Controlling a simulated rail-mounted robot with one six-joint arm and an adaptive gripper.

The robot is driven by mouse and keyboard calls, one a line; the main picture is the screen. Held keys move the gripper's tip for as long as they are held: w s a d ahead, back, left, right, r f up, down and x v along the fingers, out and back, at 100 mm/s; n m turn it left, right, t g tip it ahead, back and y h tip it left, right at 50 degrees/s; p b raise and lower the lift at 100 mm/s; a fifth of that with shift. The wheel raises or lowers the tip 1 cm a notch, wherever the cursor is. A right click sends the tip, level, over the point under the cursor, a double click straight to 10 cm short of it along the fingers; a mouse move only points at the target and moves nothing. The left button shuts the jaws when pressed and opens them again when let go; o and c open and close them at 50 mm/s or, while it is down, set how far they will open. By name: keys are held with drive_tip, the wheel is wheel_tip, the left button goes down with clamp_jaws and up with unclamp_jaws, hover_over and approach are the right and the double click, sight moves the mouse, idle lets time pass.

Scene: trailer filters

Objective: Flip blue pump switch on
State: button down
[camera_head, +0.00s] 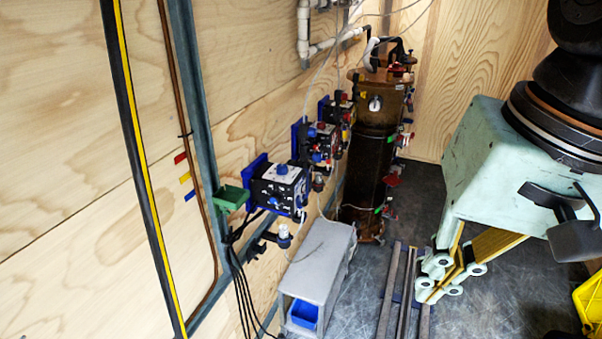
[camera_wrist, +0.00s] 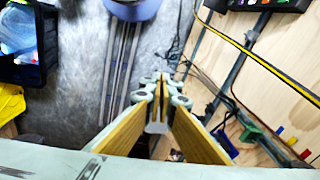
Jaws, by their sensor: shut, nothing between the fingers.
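A black pump control box (camera_head: 278,186) with a blue back plate and a blue knob (camera_head: 281,169) on top is mounted on the left plywood wall in the head view. Two similar boxes, one with red and blue parts (camera_head: 320,142), stand farther along the wall. I cannot tell which part is the blue pump switch or how it is set. My gripper (camera_head: 430,287) is at the right over the floor, shut and empty, well apart from the boxes. The wrist view also shows my gripper (camera_wrist: 160,88); a blue part (camera_wrist: 225,146) is partly hidden behind a finger.
A grey bench (camera_head: 320,258) with a blue bin (camera_head: 304,314) stands below the boxes. A tall brown filter tank (camera_head: 366,150) stands behind. Floor rails (camera_head: 404,290) run between bench and gripper. A green box (camera_head: 231,197) and black cables (camera_head: 240,285) are on the wall.

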drive_tip(key=w+a+f+m+g+y+p, duration=0.15)
drive_tip(key=w+a+f+m+y, duration=0.3)
drive_tip(key=w+m, duration=0.5)
drive_tip(key=w+a+f+m+g+y, duration=0.25)
drive_tip(key=w+a+m+y, duration=0.25)
drive_tip(key=w+m, duration=0.4)
drive_tip(key=w+d+f+m+t+y, duration=0.1)
drive_tip(key=w+d+f+m+t, duration=0.2)
drive_tip(key=w+m, duration=0.3)
drive_tip(key=w+d+f+m+t+y, duration=0.1)
drive_tip(key=w+d+f+m+t, duration=0.2)
drive_tip(key=w+f+m, duration=0.3)
drive_tip(key=w+d+f+m+t+y+p, duration=0.1)
drive_tip(key=w+d+f+m+t+y, duration=0.1)
drive_tip(key=w+f+m, duration=0.3)
drive_tip(key=w+d+m+t, duration=0.1)
drive_tip(key=w+m, duration=0.1)
drive_tip(key=w, duration=0.1)
drive_tip(key=shift+d+f, duration=0.2)
drive_tip(key=shift+d, duration=0.15)
idle(1.2)
